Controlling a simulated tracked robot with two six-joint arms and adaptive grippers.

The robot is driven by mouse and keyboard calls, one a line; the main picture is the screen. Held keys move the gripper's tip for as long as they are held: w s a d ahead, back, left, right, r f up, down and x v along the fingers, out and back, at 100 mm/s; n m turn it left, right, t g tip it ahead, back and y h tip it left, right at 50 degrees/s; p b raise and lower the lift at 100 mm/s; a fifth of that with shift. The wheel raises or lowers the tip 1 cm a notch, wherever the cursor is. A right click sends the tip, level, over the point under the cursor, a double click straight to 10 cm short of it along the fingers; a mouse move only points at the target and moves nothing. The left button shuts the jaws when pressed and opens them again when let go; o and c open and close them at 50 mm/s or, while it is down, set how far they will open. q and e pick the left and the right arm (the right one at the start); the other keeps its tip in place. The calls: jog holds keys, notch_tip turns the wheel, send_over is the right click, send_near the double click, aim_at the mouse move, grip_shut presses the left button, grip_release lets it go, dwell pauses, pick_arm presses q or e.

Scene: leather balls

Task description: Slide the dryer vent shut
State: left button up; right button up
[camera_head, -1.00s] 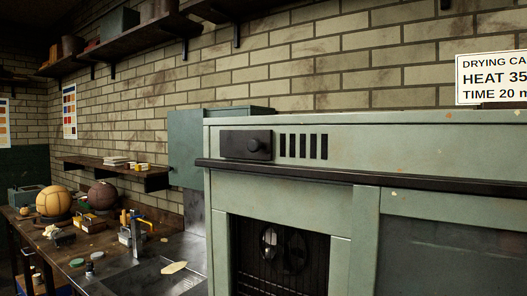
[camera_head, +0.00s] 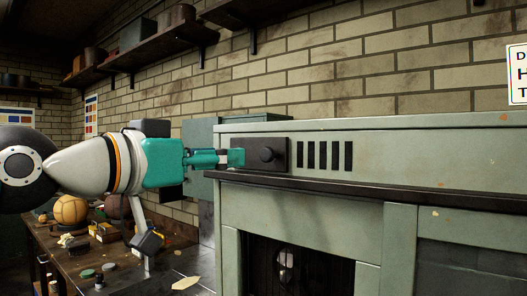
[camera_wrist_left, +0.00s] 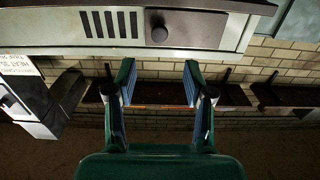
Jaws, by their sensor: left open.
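The dryer is a pale green cabinet (camera_head: 300,205). Its vent has a dark sliding plate (camera_head: 278,143) with a round knob (camera_head: 268,155), left of several uncovered dark slots (camera_head: 325,155) in the head view. My left gripper (camera_head: 238,156), teal, comes in from the left with its fingertips at the plate's left end, beside the knob. In the left wrist view my left gripper (camera_wrist_left: 158,78) has its fingers apart with nothing between them; the knob (camera_wrist_left: 159,34) shows beyond the tips, the slots to its left. I cannot tell whether a fingertip touches the plate. My right gripper is not in view.
A dark ledge (camera_head: 340,184) runs along the dryer front below the vent. A workbench (camera_head: 65,262) with balls and small tools stands at the left, beneath my left arm. Wall shelves (camera_head: 150,60) hang above. The space before the slots is clear.

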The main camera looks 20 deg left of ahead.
aim_at(265, 154)
pick_arm(q)
jog(key=p+x, duration=0.2)
jog(key=x, duration=0.9)
jog(key=shift+f, duration=0.1)
jog(key=shift+s, duration=0.1)
grip_shut()
